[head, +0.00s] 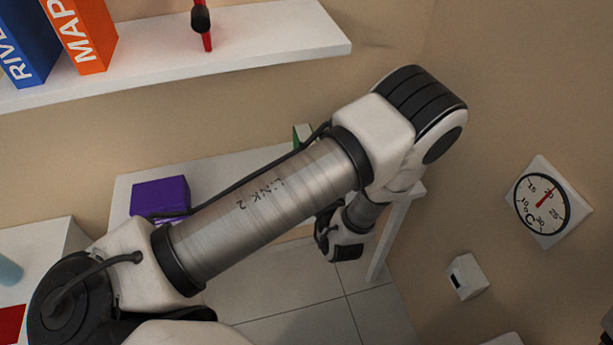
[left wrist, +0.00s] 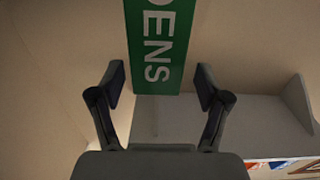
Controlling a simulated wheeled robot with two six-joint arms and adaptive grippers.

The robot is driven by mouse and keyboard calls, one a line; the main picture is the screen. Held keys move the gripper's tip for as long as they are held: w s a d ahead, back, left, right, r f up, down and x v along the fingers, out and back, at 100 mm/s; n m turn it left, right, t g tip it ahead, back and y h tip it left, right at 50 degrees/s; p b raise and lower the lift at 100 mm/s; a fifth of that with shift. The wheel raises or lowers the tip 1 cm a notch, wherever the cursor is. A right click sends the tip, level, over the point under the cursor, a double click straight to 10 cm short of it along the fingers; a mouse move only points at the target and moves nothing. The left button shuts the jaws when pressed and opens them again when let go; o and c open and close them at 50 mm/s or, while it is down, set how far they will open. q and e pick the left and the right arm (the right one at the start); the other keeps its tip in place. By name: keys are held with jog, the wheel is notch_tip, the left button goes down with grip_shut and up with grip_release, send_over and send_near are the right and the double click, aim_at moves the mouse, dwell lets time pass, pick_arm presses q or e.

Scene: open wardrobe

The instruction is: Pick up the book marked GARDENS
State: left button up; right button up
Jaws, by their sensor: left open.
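The green book (left wrist: 148,40) with white letters ending in "ENS" shows in the left wrist view, running down from the top edge. Its near end lies between the fingertips of my left gripper (left wrist: 160,86) in the picture, with a gap on either side. The gripper is open and holds nothing. I cannot tell how far the book is from the fingers in depth. In the head view only a small green and white corner (head: 297,141) shows above my left arm, perhaps the same book. My arm hides the rest, and the fingers are not clear there. My right gripper is not in view.
A purple box (head: 160,197) sits on the lower white shelf (head: 225,168). The upper shelf (head: 270,38) holds a blue book (head: 28,45), an orange book (head: 84,36) and a red item with a black end (head: 203,22). A dial thermometer (head: 541,203) hangs right.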

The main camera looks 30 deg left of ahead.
aim_at(301, 132)
pick_arm(q)
jog(key=shift+w+a+r+p, duration=0.4)
jog(key=shift+w+a+p, duration=0.15)
jog(key=shift+p, duration=0.35)
jog(key=x, duration=0.2)
jog(key=shift+w+a+f, duration=0.2)
jog(key=shift+w+f, duration=0.05)
jog(key=shift+f, duration=0.05)
jog(key=shift+d, duration=0.1)
jog(key=shift+c, duration=1.3)
grip_shut()
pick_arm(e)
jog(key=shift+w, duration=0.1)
